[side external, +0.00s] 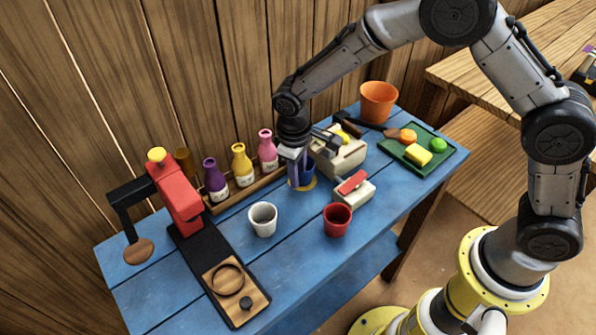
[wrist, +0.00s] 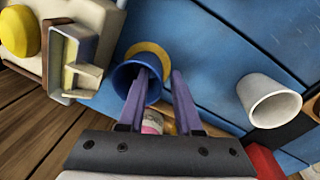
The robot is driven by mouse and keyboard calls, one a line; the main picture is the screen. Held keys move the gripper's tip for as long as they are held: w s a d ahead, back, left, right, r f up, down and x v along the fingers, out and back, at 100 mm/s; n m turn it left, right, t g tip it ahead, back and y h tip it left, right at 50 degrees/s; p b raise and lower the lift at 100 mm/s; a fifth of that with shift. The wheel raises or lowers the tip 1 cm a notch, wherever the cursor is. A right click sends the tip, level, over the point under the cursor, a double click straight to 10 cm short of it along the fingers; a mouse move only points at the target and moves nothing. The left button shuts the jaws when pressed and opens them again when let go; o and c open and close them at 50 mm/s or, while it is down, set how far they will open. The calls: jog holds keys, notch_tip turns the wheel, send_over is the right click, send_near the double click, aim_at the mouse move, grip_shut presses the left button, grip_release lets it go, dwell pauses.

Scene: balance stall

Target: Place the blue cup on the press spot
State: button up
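The blue cup (side external: 308,180) stands on a round yellow-tan disc (side external: 293,186) near the table's middle, partly hidden by my gripper (side external: 295,172). In the wrist view, the blue cup (wrist: 126,76) shows its open mouth, with the disc (wrist: 158,52) under it. My gripper (wrist: 160,73) is open over the cup's right wall. The left finger overlaps the mouth and the right finger is outside the wall; a gap shows between them. I cannot tell whether either touches. The red press (side external: 178,195) has a dark ring (side external: 227,279) on its wooden base plate, probably the press spot; no cup is there.
A white cup (side external: 263,218) and a red cup (side external: 337,219) stand in front of my gripper. Several bottles (side external: 241,164) stand in a rack behind. A beige machine (side external: 343,157), a red-and-white device (side external: 352,189), a green tray (side external: 424,146) and an orange pot (side external: 378,101) are right.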

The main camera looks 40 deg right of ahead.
notch_tip(320, 180, up, 12)
jog(key=a, duration=0.1)
jog(key=s+d+r+m+t, duration=0.1)
jog(key=s+d+r, duration=0.3)
jog(key=d+r, duration=0.15)
jog(key=s+d+r+m+t+y, duration=0.1)
jog(key=s+d+r+t, duration=0.1)
jog(key=s+d+r, duration=0.55)
jog(key=s+d+f+m+t, duration=0.1)
jog(key=s, duration=0.6)
jog(key=s+d+f+m+t, duration=0.1)
jog(key=s+f, duration=0.1)
jog(key=s, duration=0.6)
jog(key=shift+d+m, duration=0.3)
jog(key=shift+d, duration=0.05)
